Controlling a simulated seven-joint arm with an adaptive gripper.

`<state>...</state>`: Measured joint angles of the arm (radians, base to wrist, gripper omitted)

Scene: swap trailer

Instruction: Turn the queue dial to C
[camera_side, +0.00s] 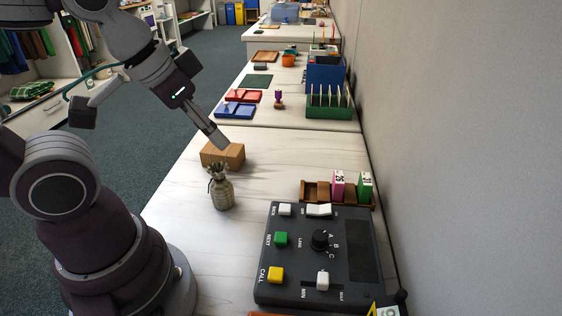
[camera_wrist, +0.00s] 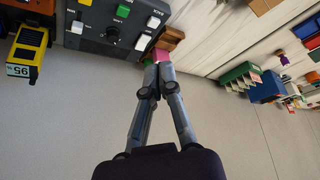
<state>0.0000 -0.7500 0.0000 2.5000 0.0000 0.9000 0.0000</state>
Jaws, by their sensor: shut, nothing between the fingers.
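The black round dial (camera_side: 320,240) sits on a dark grey control panel (camera_side: 350,262) at the right of the table in the side view. Letters A, B and C stand to its right, and the word LANE is beside it. Where its pointer stands is too small to tell. The dial also shows at the upper left of the wrist view (camera_wrist: 113,33). My gripper (camera_side: 222,143) is shut and empty, in front of a cardboard box in the side view, up and left of the panel and apart from the dial. Its fingertips (camera_wrist: 157,62) meet in the wrist view.
The panel also carries a green button (camera_side: 281,238), a yellow button (camera_side: 276,275) and white switches. A wooden rack (camera_side: 315,192) with pink and green blocks stands behind it. A vase (camera_side: 221,190) and the cardboard box (camera_side: 222,155) stand left. The wall borders the right.

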